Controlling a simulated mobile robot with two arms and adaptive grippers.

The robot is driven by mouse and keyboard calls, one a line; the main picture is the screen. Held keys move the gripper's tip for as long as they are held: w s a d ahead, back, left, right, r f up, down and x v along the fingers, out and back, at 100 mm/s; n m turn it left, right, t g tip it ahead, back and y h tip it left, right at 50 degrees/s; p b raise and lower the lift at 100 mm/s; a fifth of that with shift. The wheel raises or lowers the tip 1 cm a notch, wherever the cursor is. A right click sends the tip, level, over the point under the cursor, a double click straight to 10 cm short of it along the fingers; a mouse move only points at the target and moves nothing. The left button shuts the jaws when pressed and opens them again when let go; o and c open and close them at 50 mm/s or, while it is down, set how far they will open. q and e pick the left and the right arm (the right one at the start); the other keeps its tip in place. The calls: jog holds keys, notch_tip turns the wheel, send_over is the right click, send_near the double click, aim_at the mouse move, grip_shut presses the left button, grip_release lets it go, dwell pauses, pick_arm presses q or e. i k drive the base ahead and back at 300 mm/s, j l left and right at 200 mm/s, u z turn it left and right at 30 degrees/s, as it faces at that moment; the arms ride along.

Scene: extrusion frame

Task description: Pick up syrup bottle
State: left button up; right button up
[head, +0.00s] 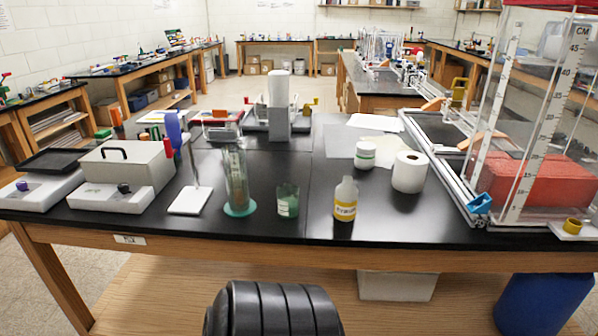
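A small clear bottle with a pale cap and a yellow label (345,200) stands upright near the front edge of the black-topped table, right of centre. It looks like the syrup bottle, but its dark lettering is too small to read for certain. Nothing touches it, and its front is unobstructed.
Left of the bottle stand a green-tinted beaker (288,200) and a tall clear cylinder (236,180). Behind and right are a white jar (365,155) and a white roll (409,172). A metal frame (450,178) and clear tank fill the right. The front table strip is clear.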

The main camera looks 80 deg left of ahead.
aim_at(346, 197)
jog(key=u, duration=2.25)
